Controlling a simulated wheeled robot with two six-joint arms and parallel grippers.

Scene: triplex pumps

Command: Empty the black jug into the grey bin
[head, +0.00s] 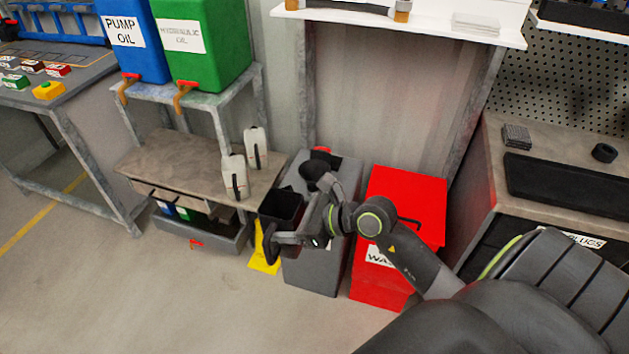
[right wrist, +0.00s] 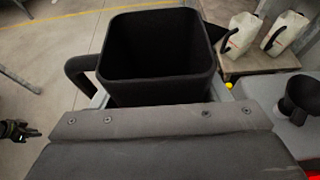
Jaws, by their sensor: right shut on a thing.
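The black jug (head: 281,207) is held upright by my right gripper (head: 290,234), in front of and left of the grey bin. In the right wrist view the jug (right wrist: 158,88) shows its square open mouth and a handle on the left. Its inside is dark, and I cannot tell what it holds. The grey bin (head: 308,272) stands on the floor, partly hidden by my right arm. A black funnel (right wrist: 299,92) is on its top. A small dark shape at the left edge of the right wrist view looks like my left gripper (right wrist: 20,131); its fingers are unclear.
A red waste bin (head: 420,205) stands right of the grey bin. A low table (head: 165,160) with two white jugs (head: 235,177) is to the left. Floor at the front left is clear.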

